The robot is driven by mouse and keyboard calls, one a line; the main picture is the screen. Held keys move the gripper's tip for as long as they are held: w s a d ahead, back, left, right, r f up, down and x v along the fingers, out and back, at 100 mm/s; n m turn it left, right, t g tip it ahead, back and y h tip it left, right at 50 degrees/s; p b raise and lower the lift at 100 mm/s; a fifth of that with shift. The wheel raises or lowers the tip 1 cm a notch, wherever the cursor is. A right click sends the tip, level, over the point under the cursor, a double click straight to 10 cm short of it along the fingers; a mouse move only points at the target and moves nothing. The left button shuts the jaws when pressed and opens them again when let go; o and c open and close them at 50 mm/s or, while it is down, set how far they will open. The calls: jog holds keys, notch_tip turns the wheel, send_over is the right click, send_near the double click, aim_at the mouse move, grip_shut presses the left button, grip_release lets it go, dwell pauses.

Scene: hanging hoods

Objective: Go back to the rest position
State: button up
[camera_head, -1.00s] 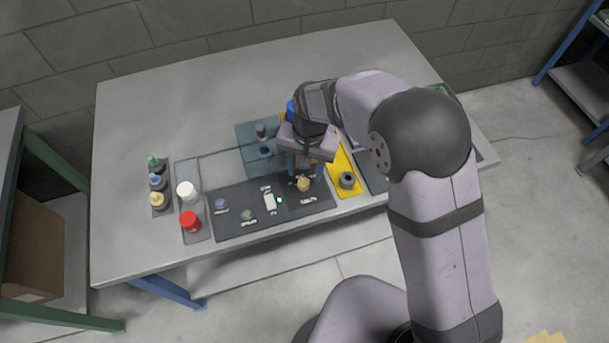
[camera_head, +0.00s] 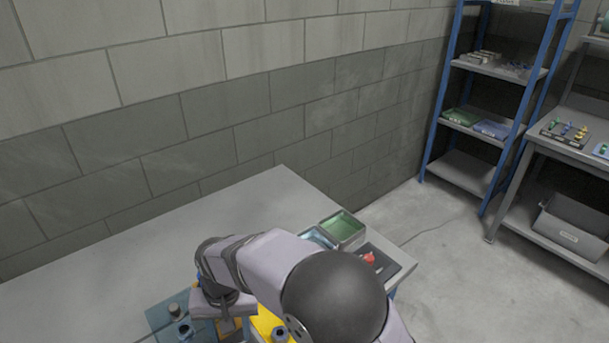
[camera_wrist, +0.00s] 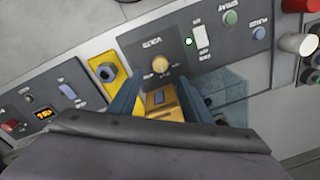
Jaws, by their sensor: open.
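In the wrist view my gripper (camera_wrist: 157,90) is open, with its two blue-grey fingers apart. A yellow-orange piece with a dark square shows between the fingers; I cannot tell whether it belongs to the gripper. Beyond the fingertips is the dark control panel (camera_wrist: 140,59) with a cream round knob (camera_wrist: 160,65). The knob is not between the fingers. In the head view my gripper (camera_head: 227,332) is low in the picture over the table, its fingers largely cut off by the bottom edge.
The grey table (camera_head: 120,290) carries a yellow plate (camera_head: 263,325) with a dark ring, a blue-grey tray (camera_head: 160,320), a green bin (camera_head: 343,228) and a red part (camera_head: 369,258). A blue shelf rack (camera_head: 470,120) and a second bench (camera_head: 565,150) stand right. The table's back left is bare.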

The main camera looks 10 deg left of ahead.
jog(key=shift+w+a+n, duration=0.1)
jog(key=shift+n, duration=0.4)
jog(key=shift+d+f+n, duration=0.2)
jog(key=shift+f+n, duration=0.1)
jog(key=shift+n, duration=0.2)
jog(key=s+d+f, duration=0.1)
jog(key=s+d+f+n, duration=0.1)
jog(key=s+d, duration=0.1)
jog(key=s+d+f+n+h, duration=0.1)
jog(key=d+f, duration=0.1)
jog(key=shift+s+d+g, duration=0.15)
jog(key=shift+s+g, duration=0.05)
jog(key=shift+g, duration=0.2)
jog(key=s+d+r+m+g, duration=0.1)
jog(key=s+d+r, duration=0.15)
jog(key=d, duration=0.85)
jog(key=s+d+r+m, duration=0.1)
jog(key=s+d, duration=0.3)
jog(key=d, duration=0.7)
jog(key=w+d+r+m+t, duration=0.1)
jog(key=w+d+r+m, duration=0.2)
jog(key=d, duration=0.5)
jog(key=shift+r+m+t, duration=0.4)
jog(key=shift+r+m, duration=0.2)
jog(key=shift+m, duration=0.5)
jog(key=shift+w, duration=0.1)
